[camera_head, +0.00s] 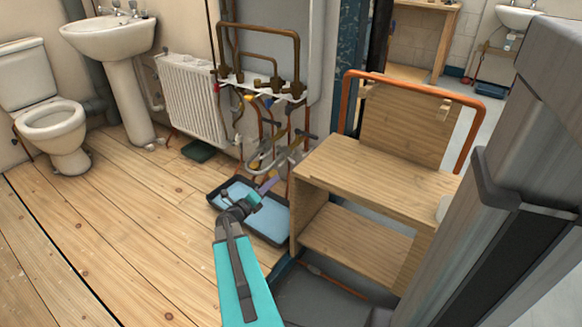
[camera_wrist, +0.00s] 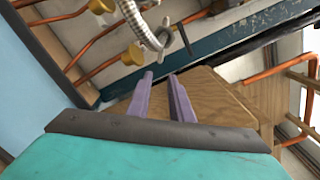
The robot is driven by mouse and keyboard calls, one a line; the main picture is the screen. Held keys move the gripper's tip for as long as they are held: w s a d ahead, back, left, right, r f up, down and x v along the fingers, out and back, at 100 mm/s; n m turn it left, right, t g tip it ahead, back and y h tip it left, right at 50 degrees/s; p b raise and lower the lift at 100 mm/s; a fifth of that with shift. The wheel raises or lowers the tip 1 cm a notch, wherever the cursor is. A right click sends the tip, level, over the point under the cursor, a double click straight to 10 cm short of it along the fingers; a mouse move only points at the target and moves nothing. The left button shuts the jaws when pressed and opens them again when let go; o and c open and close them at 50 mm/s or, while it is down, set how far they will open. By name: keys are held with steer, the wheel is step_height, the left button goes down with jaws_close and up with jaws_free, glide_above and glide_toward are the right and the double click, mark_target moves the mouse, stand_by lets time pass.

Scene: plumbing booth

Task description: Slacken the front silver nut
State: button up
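My gripper (camera_head: 268,186) is low in front of the pipework, above the far part of the dark tray. Its two purple fingers (camera_wrist: 161,78) are apart in the wrist view, with nothing seen between them. A silver braided hose (camera_wrist: 138,22) hangs beyond the fingertips, with a small grey fitting (camera_wrist: 168,36) near its lower end. The fingers look apart from both. In the head view the grey hoses (camera_head: 262,160) hang among copper pipes behind the gripper. I cannot tell for certain which part is the front silver nut; it is too small or hidden.
A dark tray with a blue inside (camera_head: 266,222) lies on the floor beneath. A wooden step unit (camera_head: 375,170) with a copper pipe over it stands close on the right. A white radiator (camera_head: 190,98) is to the left. The wooden floor (camera_head: 130,225) at left is clear.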

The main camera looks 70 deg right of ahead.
mark_target(292, 164)
steer(key=shift+d, duration=0.15)
steer(key=b+x, duration=0.4)
steer(key=x, duration=0.8)
steer(key=shift+s+d+f, duration=0.1)
steer(key=shift+d+f, duration=0.05)
steer(key=shift+s+d, duration=0.15)
steer(key=shift+d, duration=0.45)
jaws_close()
